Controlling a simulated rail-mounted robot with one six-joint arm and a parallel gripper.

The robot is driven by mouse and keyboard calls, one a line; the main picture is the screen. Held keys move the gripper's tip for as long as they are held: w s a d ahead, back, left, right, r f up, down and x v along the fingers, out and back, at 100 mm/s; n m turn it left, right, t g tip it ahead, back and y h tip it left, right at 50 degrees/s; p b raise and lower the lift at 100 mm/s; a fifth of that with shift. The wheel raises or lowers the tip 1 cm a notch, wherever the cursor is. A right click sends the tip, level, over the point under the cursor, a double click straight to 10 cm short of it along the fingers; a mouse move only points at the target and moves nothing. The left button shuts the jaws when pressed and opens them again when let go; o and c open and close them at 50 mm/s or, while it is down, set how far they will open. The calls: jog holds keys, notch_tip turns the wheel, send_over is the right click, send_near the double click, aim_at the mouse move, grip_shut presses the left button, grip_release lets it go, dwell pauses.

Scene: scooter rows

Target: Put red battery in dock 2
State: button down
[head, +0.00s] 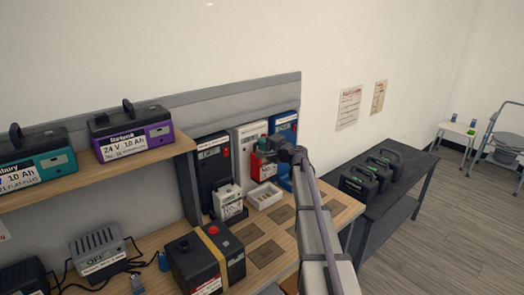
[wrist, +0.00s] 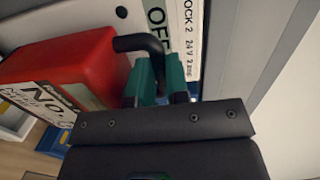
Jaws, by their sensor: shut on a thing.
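The red battery (wrist: 65,75) has a white label and a black handle (wrist: 145,44). My gripper (wrist: 153,82) has teal fingers shut on that handle, with the battery hanging at its left in the wrist view. In the head view, my gripper (head: 264,147) is in front of the upright docks at the back of the bench, with the red battery (head: 263,168) partly hidden below it. A label reading "OCK 2", "24 V" (wrist: 188,40) and an "OFF" sign (wrist: 156,14) are just beyond the fingers. The battery's underside and any contact with the dock are hidden.
A dark dock (head: 213,170), white dock (head: 241,143) and blue dock (head: 286,124) stand side by side. Black cases (head: 360,183) stand on the right table.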

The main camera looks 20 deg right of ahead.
aim_at(264, 159)
jog(key=shift+d, duration=0.25)
notch_tip(264, 159, down, 7)
jog(key=b, duration=0.7)
jog(key=shift+s+r, duration=0.1)
jog(key=shift+s, duration=0.05)
dwell(0.4)
dwell(0.7)
